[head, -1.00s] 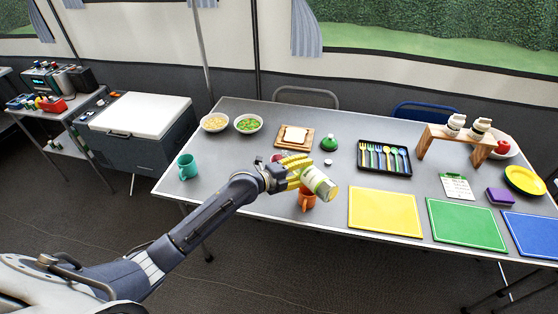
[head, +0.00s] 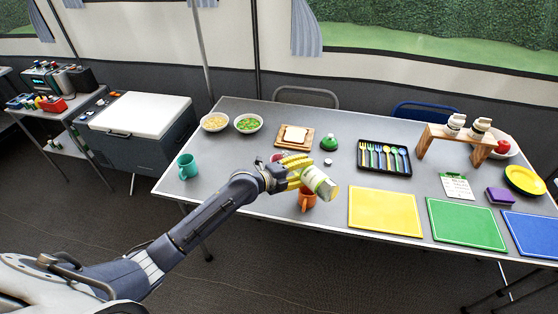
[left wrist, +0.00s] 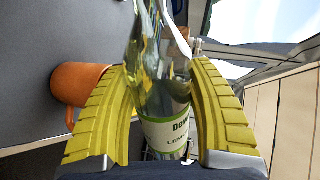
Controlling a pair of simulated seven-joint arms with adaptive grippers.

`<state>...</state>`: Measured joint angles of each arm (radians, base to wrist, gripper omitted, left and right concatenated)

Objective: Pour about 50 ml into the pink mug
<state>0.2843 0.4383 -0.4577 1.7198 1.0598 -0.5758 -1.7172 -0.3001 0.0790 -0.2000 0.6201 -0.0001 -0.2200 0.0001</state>
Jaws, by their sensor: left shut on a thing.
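My left gripper (head: 297,170) is shut on a clear glass bottle (head: 321,183) with a white and green label. The bottle is tilted over, its base end toward the lower right. Its neck is hidden behind the yellow fingers in the head view. The bottle (left wrist: 163,85) also shows between the fingers in the left wrist view; I cannot tell if liquid is flowing. A small pinkish thing (head: 277,157) shows partly behind the gripper; it may be the pink mug, but it is mostly hidden. My right gripper is not in view.
An orange mug (head: 307,203) stands just below the bottle, near the table's front edge. A teal mug (head: 187,166), two bowls, a bread board (head: 294,148), a green item (head: 329,142), a cutlery tray (head: 384,170) and a yellow mat (head: 385,226) surround the arm.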

